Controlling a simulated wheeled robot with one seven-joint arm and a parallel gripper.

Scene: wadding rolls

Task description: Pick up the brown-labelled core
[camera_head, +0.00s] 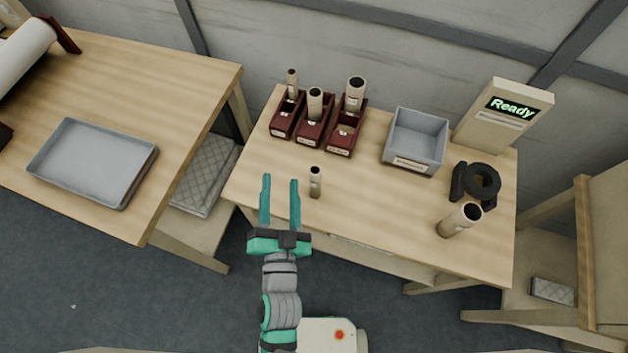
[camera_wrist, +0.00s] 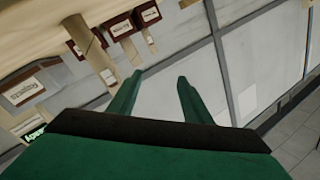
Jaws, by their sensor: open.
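Several tan cardboard cores are in view, and I cannot make out for sure which label is brown. A small core (camera_head: 315,183) stands upright near the table's front left, with a small mark on its side. Three more cores (camera_head: 291,84), (camera_head: 315,104), (camera_head: 355,95) stand in dark red holders (camera_head: 340,141) at the back left. My gripper (camera_head: 280,180) is open and empty, just left of the small core. Its two fingers (camera_wrist: 158,78) also show apart in the wrist view.
A grey bin (camera_head: 398,157), a "Ready" display (camera_head: 487,130) and a black ring-shaped device (camera_head: 482,182) stand on the right of the work table (camera_head: 380,220). A second table with a grey tray (camera_head: 70,190) is at left. The table's middle is clear.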

